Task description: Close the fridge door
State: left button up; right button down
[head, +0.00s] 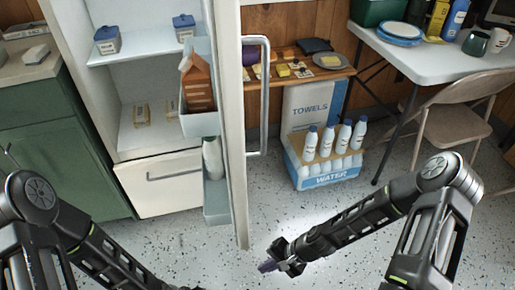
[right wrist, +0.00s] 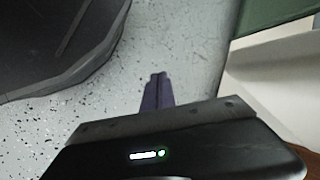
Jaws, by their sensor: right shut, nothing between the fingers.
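The white fridge stands open at the left in the head view. Its door (head: 233,130) sticks out toward me, seen nearly edge-on, with a long handle (head: 264,95) on its right side. Shelves on the door's inner side hold a brown carton (head: 197,82) and a white bottle (head: 212,158). My right gripper (head: 268,266) is low over the floor, just right of the door's near bottom end, apart from the handle. Its purple fingers (right wrist: 158,90) are shut and empty in the right wrist view. My left arm enters from the left; its gripper is out of view.
The fridge shelves (head: 130,58) hold blue-lidded tubs and small packets. A water-bottle pack (head: 328,174) stands behind the door, near a folding chair (head: 462,105) and a white table (head: 425,58). Green cabinets (head: 55,145) are at the left. Speckled floor (head: 215,265) is clear around the gripper.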

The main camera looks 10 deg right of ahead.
jog(key=w+d+r+m+t+y+p, duration=0.1)
jog(key=w+d+r+m+y+p, duration=0.3)
jog(key=r, duration=0.6)
jog(key=w+d+r+m+t+y+p, duration=0.1)
jog(key=w+d+r+m+p, duration=0.4)
jog(key=r, duration=0.6)
pick_arm(q)
notch_tip(320, 180, up, 12)
jog(key=s+d, duration=0.1)
jog(key=shift+s+p, duration=0.25)
jog(key=shift+p, duration=0.15)
pick_arm(e)
jog(key=s+d+r+g+y, duration=0.1)
jog(key=d+r+y, duration=0.1)
jog(key=r, duration=0.7)
jog(key=s+d+r+g+y, duration=0.1)
jog(key=r+y, duration=0.3)
jog(key=r, duration=0.6)
jog(key=shift+s+d+g, duration=0.15)
jog(key=shift+d+g, duration=0.35)
jog(key=shift+d, duration=0.25)
pick_arm(q)
jog(key=shift+f, duration=0.1)
pick_arm(e)
jog(key=shift+a+f, duration=0.15)
jog(key=shift+a, duration=0.05)
